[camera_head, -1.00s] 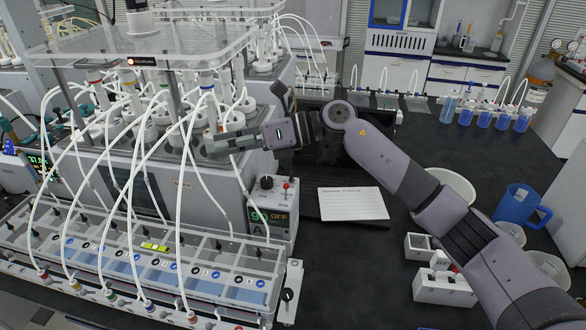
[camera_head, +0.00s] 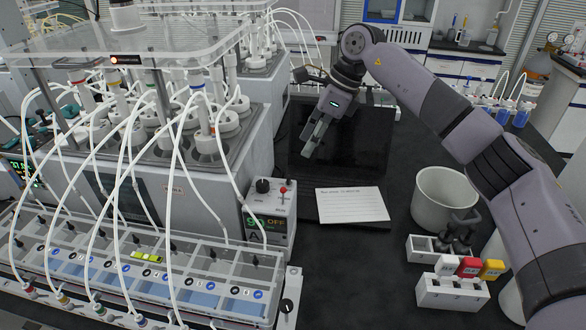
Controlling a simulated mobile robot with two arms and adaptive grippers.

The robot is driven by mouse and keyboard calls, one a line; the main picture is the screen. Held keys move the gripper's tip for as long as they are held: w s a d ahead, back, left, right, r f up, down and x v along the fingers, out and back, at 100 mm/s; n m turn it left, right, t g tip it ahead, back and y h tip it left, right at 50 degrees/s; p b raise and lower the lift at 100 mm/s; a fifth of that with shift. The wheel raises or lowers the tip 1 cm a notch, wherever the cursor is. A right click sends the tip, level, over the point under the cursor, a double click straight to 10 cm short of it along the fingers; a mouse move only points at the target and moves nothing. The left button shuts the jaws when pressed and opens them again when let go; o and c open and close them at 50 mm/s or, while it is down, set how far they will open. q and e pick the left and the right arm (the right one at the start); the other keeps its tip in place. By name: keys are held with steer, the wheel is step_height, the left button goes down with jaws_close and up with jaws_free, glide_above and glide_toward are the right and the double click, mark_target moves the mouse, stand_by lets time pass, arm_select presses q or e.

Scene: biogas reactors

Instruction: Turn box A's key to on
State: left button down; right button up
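Box A (camera_head: 268,230) is a grey control box at the right end of the reactor bench. My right gripper (camera_head: 308,151) hangs above and to the right of box A in the picture, fingers pointing down, in front of a dark screen. It is apart from the box and nothing shows in it. Its finger gap is too small to judge. My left gripper is out of view.
A white card (camera_head: 351,205) lies right of box A. The tube-covered reactor unit (camera_head: 150,185) fills the left. A white pot (camera_head: 441,200) and white holders with red (camera_head: 470,267) and yellow (camera_head: 491,269) pieces stand at right. Another black knob (camera_head: 287,306) is on the tray's end.

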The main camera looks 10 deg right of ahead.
mark_target(290, 177)
steer(key=p+x, duration=0.2)
steer(key=x, duration=0.8)
steer(key=shift+a+f+p, duration=0.15)
steer(key=shift+p, duration=0.15)
jaws_close()
